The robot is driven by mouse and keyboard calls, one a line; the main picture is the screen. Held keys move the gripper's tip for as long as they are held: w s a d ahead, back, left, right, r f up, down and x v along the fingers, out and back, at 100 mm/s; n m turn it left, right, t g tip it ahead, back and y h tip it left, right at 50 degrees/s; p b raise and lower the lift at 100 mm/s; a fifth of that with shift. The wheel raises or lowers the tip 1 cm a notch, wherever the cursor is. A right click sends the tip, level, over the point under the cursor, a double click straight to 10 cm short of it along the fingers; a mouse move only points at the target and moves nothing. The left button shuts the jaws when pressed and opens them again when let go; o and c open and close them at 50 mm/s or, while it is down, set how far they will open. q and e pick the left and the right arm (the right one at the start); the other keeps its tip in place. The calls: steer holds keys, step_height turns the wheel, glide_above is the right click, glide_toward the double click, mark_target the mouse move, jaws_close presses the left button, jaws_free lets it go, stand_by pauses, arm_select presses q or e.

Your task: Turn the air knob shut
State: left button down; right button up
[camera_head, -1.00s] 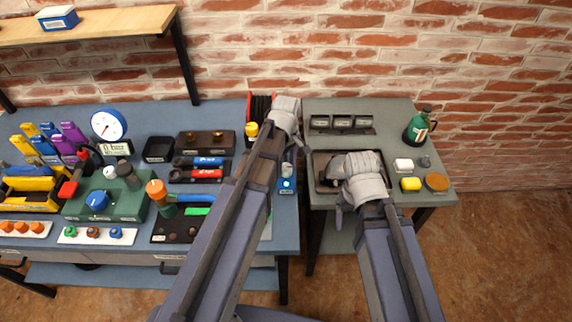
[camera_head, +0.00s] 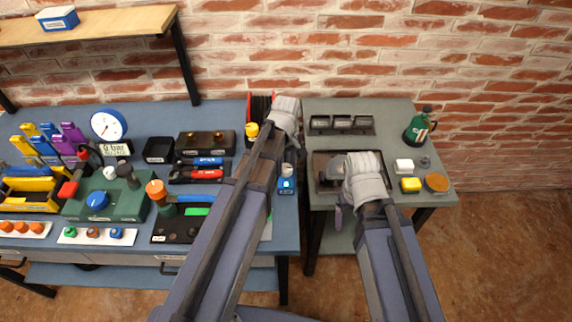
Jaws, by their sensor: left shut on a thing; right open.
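My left gripper (camera_head: 291,146) is at the right end of the blue bench, over a small blue fitting (camera_head: 286,184) with a pale top. It is shut on what appears to be the air knob there; the wrist and arm hide the knob and most of the fingers. A round pressure gauge (camera_head: 108,125) with a blue rim stands at the back of the bench, with a small display (camera_head: 115,148) reading 0 bar beside it. My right gripper (camera_head: 338,196) is open above the dark tray (camera_head: 322,164) on the right table; its wrist partly hides the fingers.
A green box (camera_head: 130,205) with a blue knob (camera_head: 97,200) stands on the bench's left part. A red-ended hose reel (camera_head: 260,106) stands behind my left gripper.

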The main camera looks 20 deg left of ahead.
arm_select(q)
steer(key=m, duration=1.2)
steer(key=shift+m, duration=2.1)
steer(key=shift+c, duration=1.5)
jaws_free()
steer(key=shift+r, duration=0.1)
